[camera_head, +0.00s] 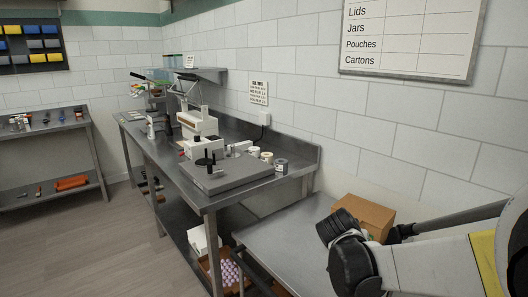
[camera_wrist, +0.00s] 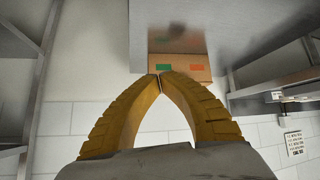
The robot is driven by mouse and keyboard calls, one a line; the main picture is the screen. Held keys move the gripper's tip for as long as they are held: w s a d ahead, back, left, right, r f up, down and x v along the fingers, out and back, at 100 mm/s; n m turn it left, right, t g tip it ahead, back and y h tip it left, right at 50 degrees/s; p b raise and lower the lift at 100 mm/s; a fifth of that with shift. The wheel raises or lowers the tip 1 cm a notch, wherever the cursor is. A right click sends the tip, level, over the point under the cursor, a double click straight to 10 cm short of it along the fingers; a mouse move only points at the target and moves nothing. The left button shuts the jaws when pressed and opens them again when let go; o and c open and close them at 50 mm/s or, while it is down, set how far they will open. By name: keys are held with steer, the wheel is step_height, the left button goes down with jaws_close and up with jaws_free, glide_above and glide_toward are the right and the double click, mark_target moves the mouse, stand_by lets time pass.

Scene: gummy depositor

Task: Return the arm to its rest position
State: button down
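My arm (camera_head: 430,262) reaches in from the right edge of the head view, over the low steel table at the front. My gripper (camera_wrist: 160,77) shows in the wrist view, with two yellow ribbed fingers whose tips meet. Nothing shows between the tips, and the gap behind them is empty. A cardboard box (camera_wrist: 195,69) with green and orange marks lies beyond the tips in the wrist view. I cannot tell its distance from them. The fingers do not show clearly in the head view.
A cardboard box (camera_head: 365,214) sits on the low table (camera_head: 285,245) behind my arm. A steel bench (camera_head: 222,196) holding a depositor machine (camera_head: 198,128), a flat grey plate unit (camera_head: 225,174) and small jars runs along the wall. The floor (camera_head: 100,255) at left is clear.

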steer(key=s+a+r+n+y, duration=0.1)
steer(key=s+a+n+y, duration=0.2)
steer(key=s, duration=1)
steer(key=s+a+r+n+y, duration=0.2)
steer(key=s+a+n, duration=0.1)
steer(key=s, duration=1)
steer(key=shift+a+r+y, duration=0.25)
steer(key=shift+a+y, duration=0.15)
steer(key=shift+a, duration=0.5)
steer(key=shift+s, duration=0.1)
